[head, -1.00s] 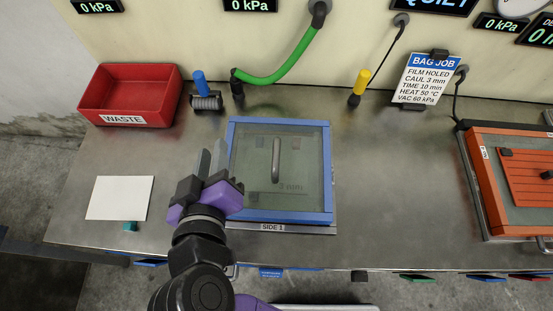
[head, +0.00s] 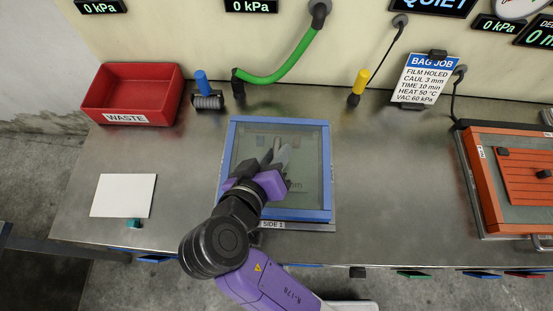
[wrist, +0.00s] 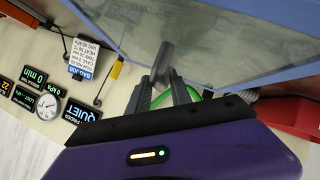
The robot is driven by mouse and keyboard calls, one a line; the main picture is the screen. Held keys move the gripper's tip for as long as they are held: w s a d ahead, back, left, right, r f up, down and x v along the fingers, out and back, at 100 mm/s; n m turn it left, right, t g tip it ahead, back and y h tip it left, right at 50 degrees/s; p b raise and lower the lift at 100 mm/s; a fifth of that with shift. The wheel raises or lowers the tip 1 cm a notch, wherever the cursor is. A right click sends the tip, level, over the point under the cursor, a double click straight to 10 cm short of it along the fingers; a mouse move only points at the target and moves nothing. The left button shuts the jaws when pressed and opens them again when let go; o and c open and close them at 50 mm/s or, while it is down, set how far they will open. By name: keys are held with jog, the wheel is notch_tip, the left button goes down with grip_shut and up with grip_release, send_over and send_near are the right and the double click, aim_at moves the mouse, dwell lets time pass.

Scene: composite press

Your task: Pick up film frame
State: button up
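The film frame (head: 326,170), a blue square rim with clear greenish film across it, lies flat on the bench around the part marked "SIDE 1". A grey upright handle stands in the middle of the film area; my arm mostly hides it in the head view, but the handle (wrist: 163,62) shows in the wrist view. My gripper (head: 277,150) is over the middle of the frame. In the wrist view my gripper (wrist: 161,88) has its two dark fingers apart, one on each side of the handle's near end. I cannot tell whether they touch it.
A red waste bin (head: 131,92) and a blue-handled roller (head: 206,92) stand at the back left. A white sheet (head: 123,195) lies at left. A green hose (head: 280,75) hangs behind the frame. An orange panel (head: 515,175) sits at right. Bench between is clear.

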jog(key=shift+w+d+f, duration=0.15)
jog(key=shift+w+f, duration=0.1)
jog(key=shift+w, duration=0.05)
jog(key=shift+c, duration=0.3)
grip_shut()
dwell(1.0)
